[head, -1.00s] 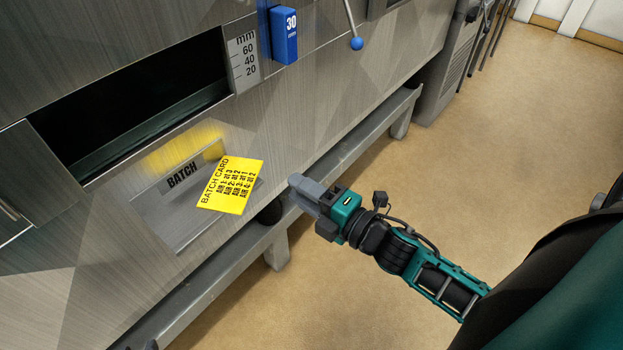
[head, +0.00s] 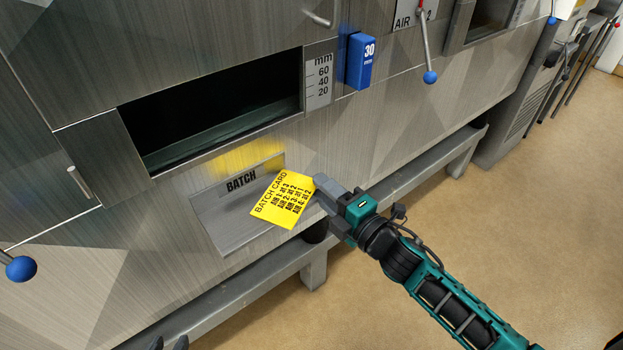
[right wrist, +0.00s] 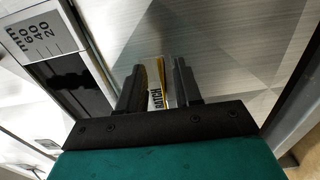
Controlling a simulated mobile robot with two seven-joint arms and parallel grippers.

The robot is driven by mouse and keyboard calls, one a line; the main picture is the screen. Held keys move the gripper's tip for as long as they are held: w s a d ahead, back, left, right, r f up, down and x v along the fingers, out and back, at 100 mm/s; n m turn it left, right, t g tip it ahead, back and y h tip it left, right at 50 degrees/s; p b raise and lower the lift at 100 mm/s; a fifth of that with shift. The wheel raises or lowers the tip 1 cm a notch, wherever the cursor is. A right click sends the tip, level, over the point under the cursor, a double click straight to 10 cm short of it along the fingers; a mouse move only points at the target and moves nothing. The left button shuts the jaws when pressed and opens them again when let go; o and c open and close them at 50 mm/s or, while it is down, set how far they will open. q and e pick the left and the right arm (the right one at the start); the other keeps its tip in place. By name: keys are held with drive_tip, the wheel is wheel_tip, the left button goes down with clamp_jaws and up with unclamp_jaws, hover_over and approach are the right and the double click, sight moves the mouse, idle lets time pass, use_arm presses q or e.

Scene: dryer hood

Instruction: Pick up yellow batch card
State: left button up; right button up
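The yellow batch card (head: 283,200) with black print leans tilted at the right end of the metal holder (head: 232,236) marked BATCH, its right part sticking out past the holder. My right gripper (head: 322,186) is at the card's right edge; I cannot tell whether it touches. In the right wrist view its fingers (right wrist: 159,88) are apart, and the yellow card (right wrist: 161,72) shows edge-on between or beyond them. Only the dark fingertips of my left gripper (head: 169,343) show at the bottom edge of the head view, apart from each other and far from the card.
Above the holder is a dark opening (head: 215,112) in the metal machine wall, with a mm scale (head: 319,76) and a blue 30 mm block (head: 360,62). A blue-knobbed lever (head: 429,77) hangs further right. A grey rail (head: 405,183) runs below. Tan floor lies clear at right.

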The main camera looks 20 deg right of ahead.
drive_tip(key=shift+x, duration=2.4)
drive_tip(key=shift+c, duration=0.2)
clamp_jaws()
